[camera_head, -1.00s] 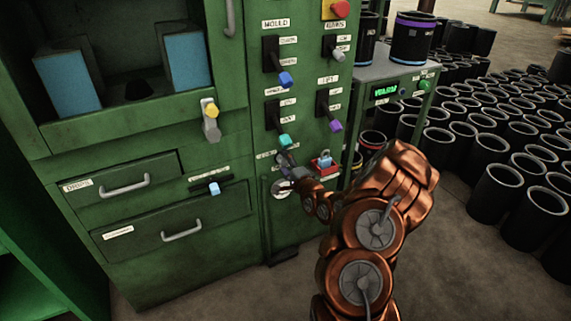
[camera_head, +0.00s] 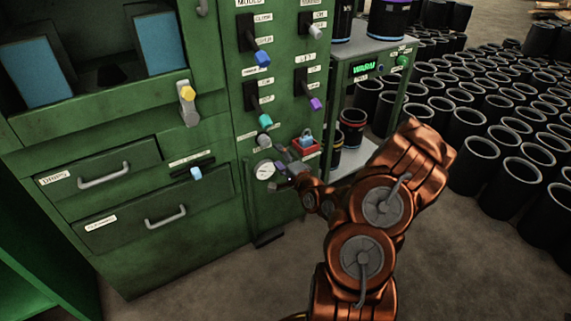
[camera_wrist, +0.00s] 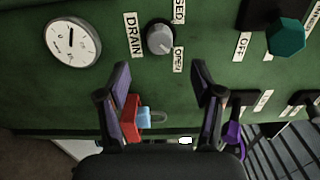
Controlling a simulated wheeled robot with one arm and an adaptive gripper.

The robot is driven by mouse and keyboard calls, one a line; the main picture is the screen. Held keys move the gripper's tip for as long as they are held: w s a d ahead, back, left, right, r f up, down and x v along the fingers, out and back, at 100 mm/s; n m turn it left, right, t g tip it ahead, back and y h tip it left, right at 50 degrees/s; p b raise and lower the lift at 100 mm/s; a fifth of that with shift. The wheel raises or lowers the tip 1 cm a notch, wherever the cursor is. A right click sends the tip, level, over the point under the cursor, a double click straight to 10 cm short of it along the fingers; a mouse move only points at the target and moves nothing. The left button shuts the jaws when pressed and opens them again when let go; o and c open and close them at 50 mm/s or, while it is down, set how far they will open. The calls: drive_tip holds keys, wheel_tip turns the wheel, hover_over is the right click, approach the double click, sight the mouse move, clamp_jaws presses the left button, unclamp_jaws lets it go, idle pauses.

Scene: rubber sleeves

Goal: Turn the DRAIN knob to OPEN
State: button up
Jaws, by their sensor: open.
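The DRAIN knob (camera_wrist: 160,38) is a round grey knob on the green panel, with a DRAIN label on its left and CLOSED and OPEN labels on its right in the wrist view. A pale mark on it seems to point to the lower right, toward the OPEN label (camera_wrist: 178,60). In the head view the knob (camera_head: 263,140) is small, above the round gauge. My gripper (camera_wrist: 162,75) is open and empty. Its two fingers stand apart below the knob in the wrist view, not around it. In the head view my gripper (camera_head: 284,166) is right of the gauge.
A white gauge (camera_wrist: 72,42) sits left of the knob. A red box with a blue padlock (camera_head: 306,144) is close to my gripper. A teal-tipped switch (camera_head: 264,122) and a purple-tipped switch (camera_head: 315,103) jut from the panel. Black sleeves (camera_head: 500,130) fill the floor at right.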

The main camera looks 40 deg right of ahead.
drive_tip(key=shift+s+a, duration=0.15)
drive_tip(key=shift+s, duration=1.65)
